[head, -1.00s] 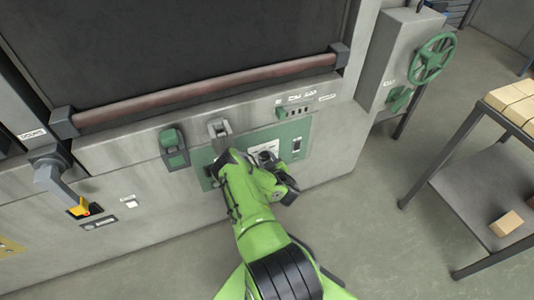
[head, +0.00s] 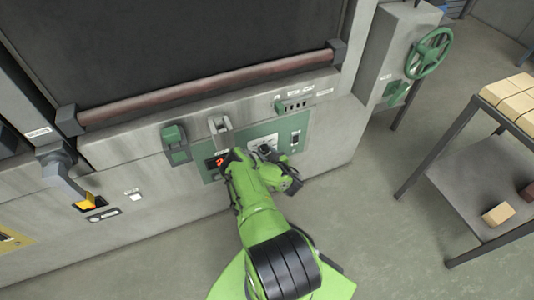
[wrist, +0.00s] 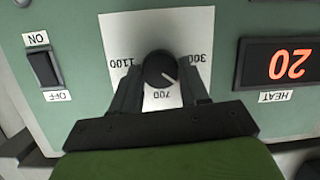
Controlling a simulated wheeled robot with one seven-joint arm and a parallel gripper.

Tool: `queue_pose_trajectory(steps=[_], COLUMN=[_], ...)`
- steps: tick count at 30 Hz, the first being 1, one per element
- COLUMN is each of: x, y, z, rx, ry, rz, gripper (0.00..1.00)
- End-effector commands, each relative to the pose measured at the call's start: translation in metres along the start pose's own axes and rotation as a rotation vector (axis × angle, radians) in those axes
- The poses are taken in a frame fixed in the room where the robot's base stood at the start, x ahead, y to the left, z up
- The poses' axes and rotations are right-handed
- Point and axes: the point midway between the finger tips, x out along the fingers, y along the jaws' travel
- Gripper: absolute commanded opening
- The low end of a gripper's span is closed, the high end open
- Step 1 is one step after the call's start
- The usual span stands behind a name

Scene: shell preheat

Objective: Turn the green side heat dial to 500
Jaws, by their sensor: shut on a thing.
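The heat dial is a round black knob (wrist: 159,70) on a white card (wrist: 168,24), which appears upside down in the wrist view. The card reads 1100, 700 and 300. The knob's white mark points between 700 and 300, roughly midway. My gripper (wrist: 161,86) is shut on the knob, one finger on each side. In the head view the green panel (head: 297,123) carries the card, and my green arm hides the knob. A display (wrist: 281,64) labelled HEAT shows red digits looking like 20.
A black rocker switch (wrist: 45,68) marked ON and OFF sits beside the dial. A grey lever (head: 221,131) and a green box (head: 175,143) are on the furnace front. A green handwheel (head: 428,53) and a rack of blocks (head: 430,186) stand to the right.

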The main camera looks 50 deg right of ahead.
Motion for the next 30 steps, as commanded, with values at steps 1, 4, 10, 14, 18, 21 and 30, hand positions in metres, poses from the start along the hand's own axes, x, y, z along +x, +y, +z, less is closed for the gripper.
queue_pose_trajectory(steps=[1, 4, 10, 14, 18, 21, 30], x=[0.0, 0.0, 0.0, 0.0, -0.015, -0.04, -0.128], y=[-0.001, -0.001, 0.0, 0.0, 0.001, 0.001, 0.001], z=[0.0, 0.0, 0.0, 0.0, 0.0, -0.001, -0.001], rx=[0.0, 0.0, 0.0, -0.001, 0.0, 0.001, 0.0], ry=[0.001, 0.0, 0.0, 0.0, -0.004, -0.006, -0.007], rz=[-0.001, -0.001, 0.0, 0.0, 0.002, 0.003, 0.004], gripper=[0.14, 0.58, 0.7, 0.7, 0.7, 0.7, 0.7])
